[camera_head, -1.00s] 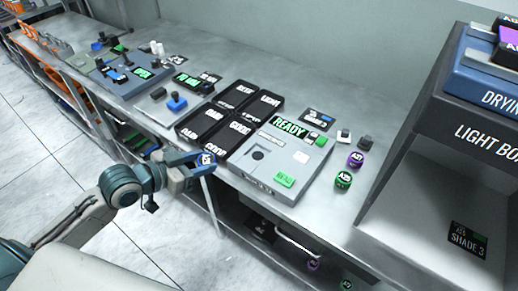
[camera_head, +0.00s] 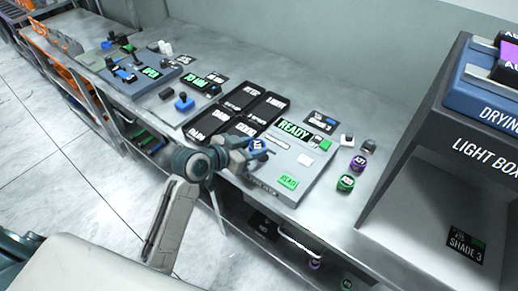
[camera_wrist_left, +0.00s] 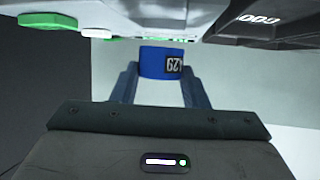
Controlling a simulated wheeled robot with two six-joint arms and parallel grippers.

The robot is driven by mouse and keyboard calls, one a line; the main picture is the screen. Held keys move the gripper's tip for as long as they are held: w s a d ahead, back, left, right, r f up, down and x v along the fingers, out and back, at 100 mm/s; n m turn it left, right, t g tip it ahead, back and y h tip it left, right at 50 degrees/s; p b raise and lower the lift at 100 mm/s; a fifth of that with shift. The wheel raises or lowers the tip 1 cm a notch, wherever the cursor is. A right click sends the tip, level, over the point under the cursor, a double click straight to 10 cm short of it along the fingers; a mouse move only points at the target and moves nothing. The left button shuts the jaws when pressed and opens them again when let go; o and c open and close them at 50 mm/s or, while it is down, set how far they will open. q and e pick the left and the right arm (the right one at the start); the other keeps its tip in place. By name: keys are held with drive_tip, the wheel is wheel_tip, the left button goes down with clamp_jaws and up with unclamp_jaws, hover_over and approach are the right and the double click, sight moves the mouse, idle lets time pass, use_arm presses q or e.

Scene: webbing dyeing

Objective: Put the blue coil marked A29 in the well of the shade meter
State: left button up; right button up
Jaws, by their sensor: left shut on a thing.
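The blue coil (camera_head: 257,145) is held between the fingertips of my left gripper (camera_head: 250,149). In the left wrist view the coil (camera_wrist_left: 161,62) sits between the two fingers, and its white-on-dark label appears upside down and looks like A29. The shade meter (camera_head: 311,176) is a grey box on the bench with a lit READY display (camera_head: 294,130). My left gripper and the coil are over its left part. The well is hidden behind the gripper and coil. How high the coil is above the meter cannot be told. My right gripper is out of view.
Dark sorting trays (camera_head: 273,104) lie left of and behind the meter. A purple-topped coil (camera_head: 359,162) and a green-topped coil (camera_head: 345,183) stand on its right. A green button plate (camera_head: 289,181) is on the meter's front. The light box (camera_head: 440,190) stands at far right.

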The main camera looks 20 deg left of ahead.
use_arm(q)
drive_tip(key=shift+w+d, duration=0.65)
drive_tip(key=shift+w, duration=0.15)
drive_tip(key=shift+d+f, duration=0.1)
drive_tip(key=shift+f, duration=0.15)
wheel_tip(320, 180, down, 3)
drive_tip(key=shift+p, duration=0.75)
drive_tip(key=shift+f, duration=0.15)
drive_tip(key=shift+f, duration=0.1)
